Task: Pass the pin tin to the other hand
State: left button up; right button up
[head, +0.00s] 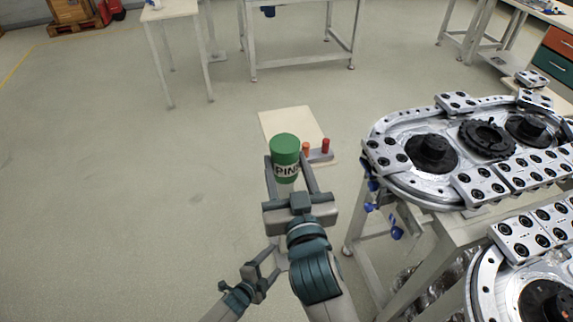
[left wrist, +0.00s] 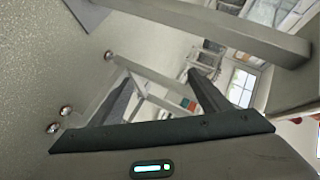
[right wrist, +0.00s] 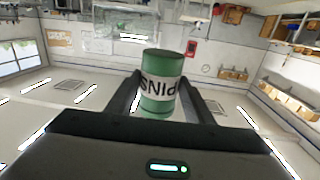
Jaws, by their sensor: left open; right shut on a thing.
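The pin tin (head: 285,146) is a green can with a white band lettered PINS. My right gripper (head: 287,164) is shut on it and holds it up in the air, in the middle of the head view. The tin (right wrist: 162,65) also stands between the right fingers in the right wrist view, where its lettering is upside down. My left gripper (head: 273,257) is lower in the head view, below and left of the right wrist, apart from the tin. Its fingers are open and empty in the left wrist view (left wrist: 165,98), where no tin shows.
A ring track (head: 400,188) with grey blocks and black hubs stands on a bench at the right. A pale board (head: 283,121) with orange and red pegs is behind the tin. White tables (head: 172,10) stand farther back. The floor at the left is clear.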

pick_arm(q)
jog(key=s+a+f+n+g+y, duration=0.2)
jog(key=s+a+f+n, duration=0.5)
jog(key=s, duration=0.5)
jog(key=s+a+f+n+g+y, duration=0.25)
jog(key=s+a+f, duration=0.25)
jog(key=s+f, duration=0.5)
jog(key=s+a+f+n+g, duration=0.1)
jog(key=s+a+n+g, duration=0.1)
jog(key=s, duration=0.7)
jog(key=s+a+f+n+g+y, duration=0.1)
jog(key=s+a+f+n, duration=0.1)
jog(key=s, duration=0.8)
jog(key=s+a+f+n+g+y, duration=0.1)
jog(key=s+a+f+n+g, duration=0.1)
jog(key=s, duration=0.7)
jog(key=a+n, duration=0.1)
jog(key=a, duration=0.1)
jog(key=shift+s+a+g, duration=0.3)
jog(key=shift+s+g, duration=0.05)
